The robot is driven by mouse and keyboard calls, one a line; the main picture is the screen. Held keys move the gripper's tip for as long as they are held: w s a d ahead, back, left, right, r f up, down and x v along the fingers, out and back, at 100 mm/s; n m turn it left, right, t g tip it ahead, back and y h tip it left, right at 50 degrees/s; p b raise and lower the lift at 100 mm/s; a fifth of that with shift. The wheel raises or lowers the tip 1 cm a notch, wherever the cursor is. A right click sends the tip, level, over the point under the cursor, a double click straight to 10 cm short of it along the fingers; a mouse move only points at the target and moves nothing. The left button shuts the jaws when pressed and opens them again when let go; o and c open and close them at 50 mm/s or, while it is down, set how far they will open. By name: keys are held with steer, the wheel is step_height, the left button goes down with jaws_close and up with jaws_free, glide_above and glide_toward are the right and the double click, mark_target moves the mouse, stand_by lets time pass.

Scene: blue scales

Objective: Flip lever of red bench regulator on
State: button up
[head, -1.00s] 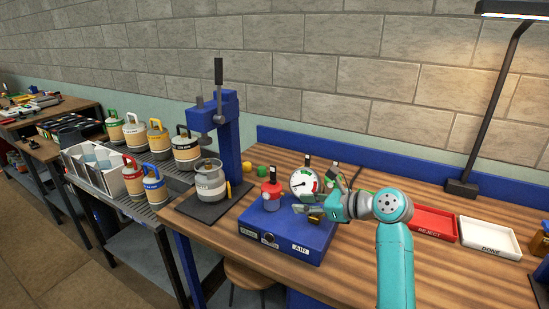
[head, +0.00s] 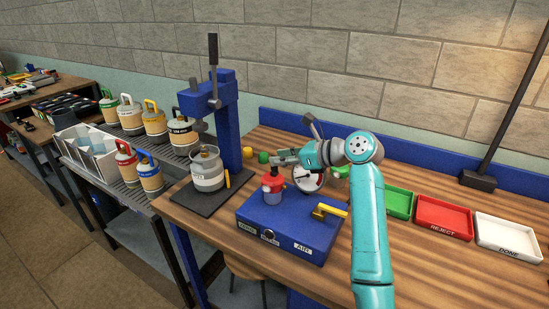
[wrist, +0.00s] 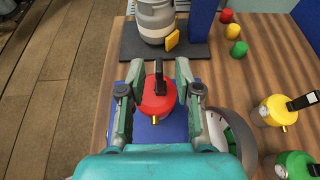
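The red regulator (head: 272,185) stands on the blue bench box (head: 262,212) in the head view. In the wrist view the red regulator (wrist: 157,97) lies between my fingers, with its black lever (wrist: 159,77) standing up from its top and a brass nozzle at its near side. In the wrist view my gripper (wrist: 159,68) is open, one finger on each side of the regulator. Whether either finger touches it cannot be told.
A round gauge (head: 307,180) stands right of the regulator, close to my gripper. A yellow regulator (wrist: 275,111) and a green one (wrist: 292,165) are at right. A grey canister (head: 207,169) stands under the blue press (head: 228,125).

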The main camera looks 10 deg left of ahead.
steer(key=shift+x, duration=1.3)
steer(key=shift+c, duration=0.2)
jaws_close()
